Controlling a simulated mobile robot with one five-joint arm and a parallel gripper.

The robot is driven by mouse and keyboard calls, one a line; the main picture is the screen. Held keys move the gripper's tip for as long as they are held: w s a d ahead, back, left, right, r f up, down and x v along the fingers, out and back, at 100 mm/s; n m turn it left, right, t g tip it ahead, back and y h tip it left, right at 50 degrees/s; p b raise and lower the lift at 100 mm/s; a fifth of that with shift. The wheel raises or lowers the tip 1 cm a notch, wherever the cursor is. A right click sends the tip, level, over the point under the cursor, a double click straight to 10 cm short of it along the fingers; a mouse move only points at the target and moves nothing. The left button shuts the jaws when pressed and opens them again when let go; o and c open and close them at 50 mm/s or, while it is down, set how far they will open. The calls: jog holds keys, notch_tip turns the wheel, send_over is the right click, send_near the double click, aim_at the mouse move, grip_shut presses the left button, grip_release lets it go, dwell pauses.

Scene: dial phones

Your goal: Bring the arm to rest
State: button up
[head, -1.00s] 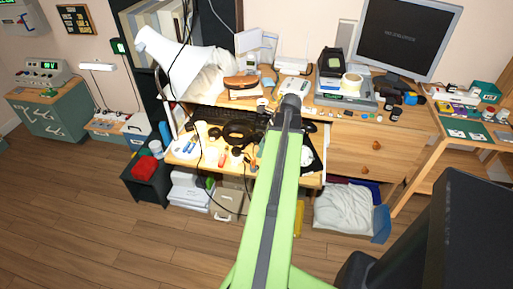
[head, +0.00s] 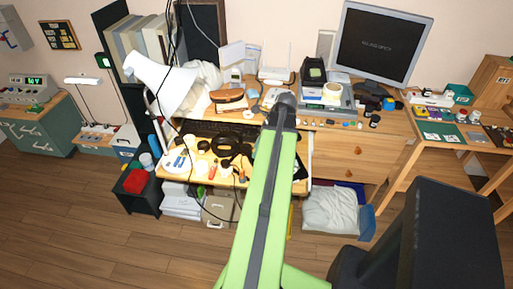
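My arm is the green link with a dark strip that rises from the bottom middle of the head view. Its dark far end (head: 287,104) reaches over the front of the cluttered desk (head: 335,150). No gripper fingers show beyond that end, so I cannot see what the gripper does or whether it holds anything. A dial phone cannot be made out for certain among the small things on the desk.
A monitor (head: 380,42) stands at the desk's back right. A white lamp (head: 160,80) leans over the left side. A pull-out tray (head: 190,172) holds small tools and a black coil. A side table (head: 440,150) stands right. The wooden floor (head: 90,230) at left is clear.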

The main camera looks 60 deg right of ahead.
jog(key=w+a+n+g+y, duration=0.15)
jog(key=w+a+n, duration=0.45)
jog(key=w+a, duration=1.5)
jog(key=w+a+n+g+h, duration=0.1)
jog(key=w+a+n, duration=0.2)
jog(key=a+n, duration=1)
jog(key=w+a+f+n+g+h, duration=0.1)
jog(key=w+a+n, duration=0.3)
jog(key=a+n, duration=0.9)
jog(key=a+h, duration=0.1)
jog(key=a, duration=0.5)
jog(key=shift+w+f+g, duration=0.15)
jog(key=shift+f+g, duration=0.1)
jog(key=shift+g, duration=0.1)
